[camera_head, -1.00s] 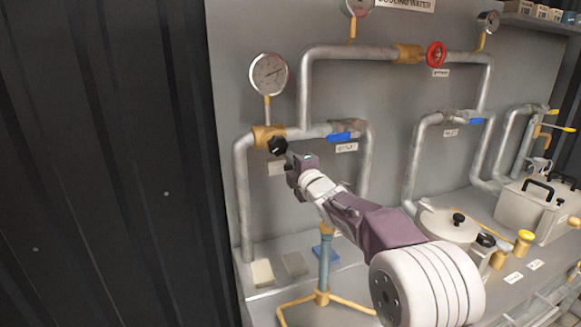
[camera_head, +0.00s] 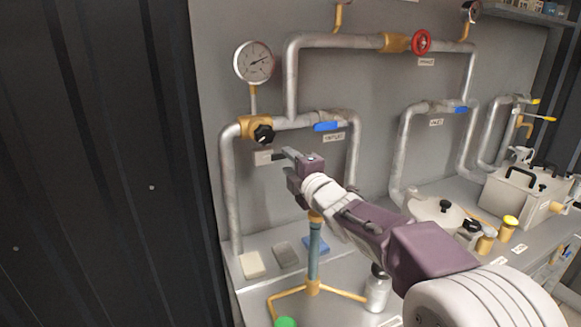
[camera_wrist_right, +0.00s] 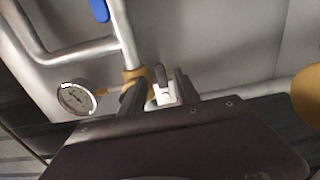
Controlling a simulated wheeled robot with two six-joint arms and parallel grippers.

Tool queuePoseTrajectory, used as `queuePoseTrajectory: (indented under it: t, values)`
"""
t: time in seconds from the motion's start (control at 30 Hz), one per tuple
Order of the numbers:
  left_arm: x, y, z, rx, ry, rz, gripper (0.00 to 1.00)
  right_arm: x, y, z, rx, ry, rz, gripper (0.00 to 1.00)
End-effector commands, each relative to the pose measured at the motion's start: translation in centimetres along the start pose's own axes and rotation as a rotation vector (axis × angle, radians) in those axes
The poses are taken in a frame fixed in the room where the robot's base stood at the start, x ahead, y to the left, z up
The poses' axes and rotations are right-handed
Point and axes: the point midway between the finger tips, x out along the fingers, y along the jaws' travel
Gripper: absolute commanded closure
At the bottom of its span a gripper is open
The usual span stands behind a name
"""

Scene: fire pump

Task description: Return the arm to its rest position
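My right arm comes in from the lower right in the head view. Its gripper (camera_head: 284,163) is in front of the panel, below and right of the black knob (camera_head: 263,133) on the brass valve. A gap shows between gripper and knob. In the right wrist view two dark fingers (camera_wrist_right: 158,92) stand apart, with a white and dark piece seen between them; I cannot tell its distance. The gripper looks open, and no held thing shows. My left gripper is not in view.
Grey pipes carry a gauge (camera_head: 253,61), a blue handle (camera_head: 326,126) and a red wheel (camera_head: 420,41). Below are a yellow-footed stand (camera_head: 313,287), a bottle (camera_head: 377,290), a round-lidded pot (camera_head: 437,211) and a metal box (camera_head: 519,196). A dark wall (camera_head: 100,150) is left.

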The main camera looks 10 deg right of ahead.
Motion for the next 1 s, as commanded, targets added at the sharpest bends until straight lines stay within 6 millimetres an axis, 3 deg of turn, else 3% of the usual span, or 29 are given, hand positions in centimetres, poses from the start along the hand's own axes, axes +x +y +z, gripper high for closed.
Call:
queuePoseTrajectory:
  t: [0.4,0.7,1.0]
  values:
    - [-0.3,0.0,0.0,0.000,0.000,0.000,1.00,-0.7,0.4,0.0,0.000,0.000,0.000,0.62]
    - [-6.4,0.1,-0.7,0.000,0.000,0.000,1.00,-0.7,6.5,0.1,0.000,0.000,0.000,0.62]
    - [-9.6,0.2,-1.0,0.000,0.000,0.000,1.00,-0.7,9.7,0.2,0.000,0.000,0.000,0.62]
